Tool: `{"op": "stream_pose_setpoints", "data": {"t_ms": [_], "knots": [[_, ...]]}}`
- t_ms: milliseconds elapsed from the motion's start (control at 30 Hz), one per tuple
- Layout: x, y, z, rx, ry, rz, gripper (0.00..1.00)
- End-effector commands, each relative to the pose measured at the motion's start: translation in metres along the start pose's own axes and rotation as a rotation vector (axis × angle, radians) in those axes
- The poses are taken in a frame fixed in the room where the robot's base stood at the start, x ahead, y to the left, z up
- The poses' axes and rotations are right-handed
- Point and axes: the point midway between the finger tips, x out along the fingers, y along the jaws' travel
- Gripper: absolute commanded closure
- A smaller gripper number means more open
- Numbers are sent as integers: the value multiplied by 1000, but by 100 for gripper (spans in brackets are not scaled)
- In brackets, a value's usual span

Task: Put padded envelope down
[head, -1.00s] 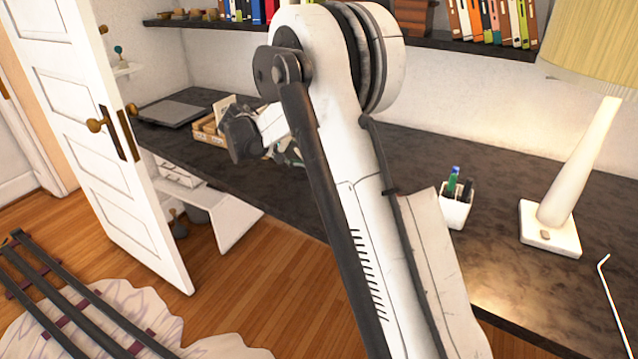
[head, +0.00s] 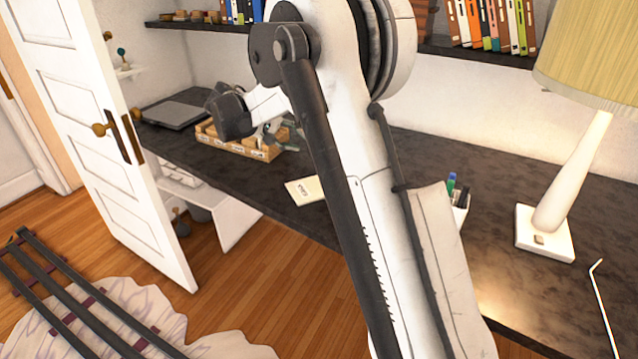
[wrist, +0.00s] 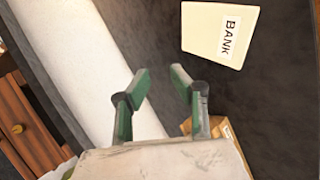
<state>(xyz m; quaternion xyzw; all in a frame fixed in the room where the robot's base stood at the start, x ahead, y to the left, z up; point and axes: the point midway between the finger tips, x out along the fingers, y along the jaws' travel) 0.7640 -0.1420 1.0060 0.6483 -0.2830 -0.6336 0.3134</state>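A flat cream envelope-like piece with a white "BANK" label lies on the dark desk in the wrist view (wrist: 209,35); it also shows near the desk's front edge in the head view (head: 304,190). I take it to be the padded envelope. My gripper (wrist: 160,76) has its two green-grey fingers apart with nothing between them. The envelope is beyond the fingertips, to the right in the wrist view, and apart from them. In the head view my own arm hides much of the gripper, which is above the wooden tray.
A wooden organizer tray (head: 236,147) with labels stands on the desk (head: 400,150), close below my gripper. A closed laptop (head: 175,115) is farther left. A pen cup (head: 460,212) and a lamp (head: 545,234) are at right. A shelf of books (head: 490,25) hangs above.

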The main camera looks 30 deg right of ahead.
Motion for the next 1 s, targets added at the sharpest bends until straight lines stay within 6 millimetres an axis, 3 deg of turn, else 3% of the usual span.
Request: {"op": "stream_pose_setpoints", "data": {"t_ms": [267,433,700,1000], "knots": [[-2,1,1,0,1,-2,77],[-14,9,16,2,25,-38,77],[-50,24,70,16,112,-169,77],[-85,27,140,49,213,-317,77]]}}
